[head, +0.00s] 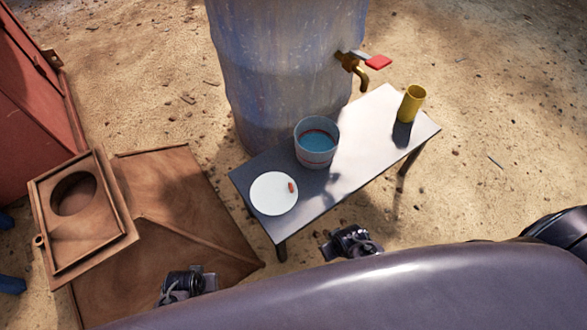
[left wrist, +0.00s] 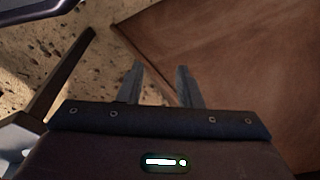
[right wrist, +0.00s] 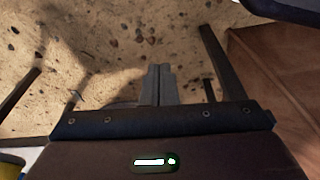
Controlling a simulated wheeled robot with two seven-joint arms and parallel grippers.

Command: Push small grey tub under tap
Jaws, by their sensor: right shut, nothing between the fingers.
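The small grey tub (head: 312,157) stands upright on the metal table, with blue inside it that looks like water. The brass tap (head: 357,73), with a red handle (head: 378,62), sticks out of the large drum, behind and to the right of the tub. The tub is not below the spout. My right gripper (head: 348,242) is in front of the table's near edge, apart from the tub; its fingers are together and empty in the right wrist view (right wrist: 158,80). My left gripper (head: 187,285) is lower left, over the brown sheet; its fingers are apart and empty in the left wrist view (left wrist: 160,82).
The table (head: 370,130) has bare room right of the tub, up to a yellow cup (head: 410,105). A white plate (head: 268,200) with a small reddish piece (head: 291,187) lies left of the tub. The blue-grey drum (head: 285,60) stands behind. A rusty-brown frame (head: 85,195) is at left.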

